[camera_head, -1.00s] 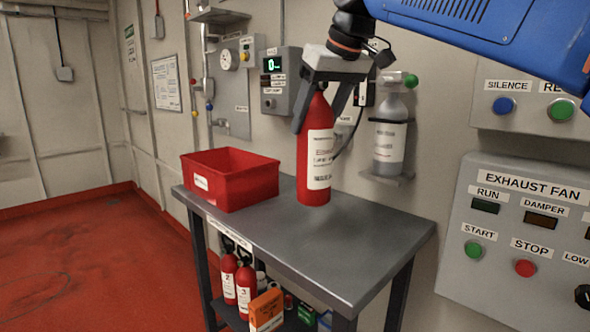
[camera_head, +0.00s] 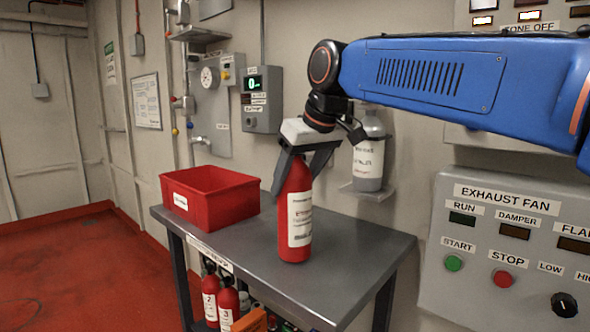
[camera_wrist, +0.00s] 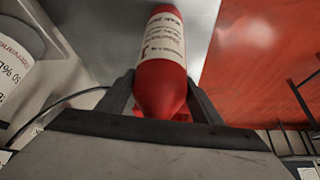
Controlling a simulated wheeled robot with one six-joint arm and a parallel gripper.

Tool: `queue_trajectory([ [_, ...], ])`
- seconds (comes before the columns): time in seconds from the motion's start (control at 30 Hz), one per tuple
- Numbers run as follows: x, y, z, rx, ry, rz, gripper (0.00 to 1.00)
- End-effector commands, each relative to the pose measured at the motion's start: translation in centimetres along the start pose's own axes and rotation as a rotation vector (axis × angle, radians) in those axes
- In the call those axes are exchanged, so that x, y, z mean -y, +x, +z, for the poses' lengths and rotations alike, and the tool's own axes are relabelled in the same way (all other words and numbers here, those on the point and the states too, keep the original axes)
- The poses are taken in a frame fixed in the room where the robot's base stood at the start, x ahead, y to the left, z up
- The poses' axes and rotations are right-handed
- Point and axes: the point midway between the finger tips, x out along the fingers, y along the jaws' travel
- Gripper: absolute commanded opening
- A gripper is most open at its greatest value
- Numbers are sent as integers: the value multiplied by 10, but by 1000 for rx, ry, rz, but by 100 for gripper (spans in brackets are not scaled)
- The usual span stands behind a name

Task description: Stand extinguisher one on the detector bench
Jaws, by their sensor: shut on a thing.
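The red extinguisher (camera_head: 291,185) with a white label is upright over the grey top of the detector bench (camera_head: 345,280). Its base looks at or very near the bench top; I cannot tell if it touches. Its number cannot be read. My gripper (camera_head: 297,176) is shut on its upper part from above. In the wrist view the extinguisher (camera_wrist: 162,80) sits between the two fingers (camera_wrist: 160,100), its base pointing away over the grey bench top.
A red bin (camera_head: 215,197) stands on the bench's left part. Two red extinguishers, marked 2 (camera_head: 210,295) and 3 (camera_head: 228,302), stand below. A grey bottle (camera_head: 368,160) sits on a wall bracket behind. The bench's right and front parts are clear.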

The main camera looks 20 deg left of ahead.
Motion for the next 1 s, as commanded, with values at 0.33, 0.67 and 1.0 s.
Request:
queue_trajectory([
  [0.33, 0, -1, 0, -6, 0, 1, 0],
  [0.67, 0, 3, 2, -1, 0, 0, 78],
  [1.0, 0, -9, 0, -3, 0, 0, 78],
])
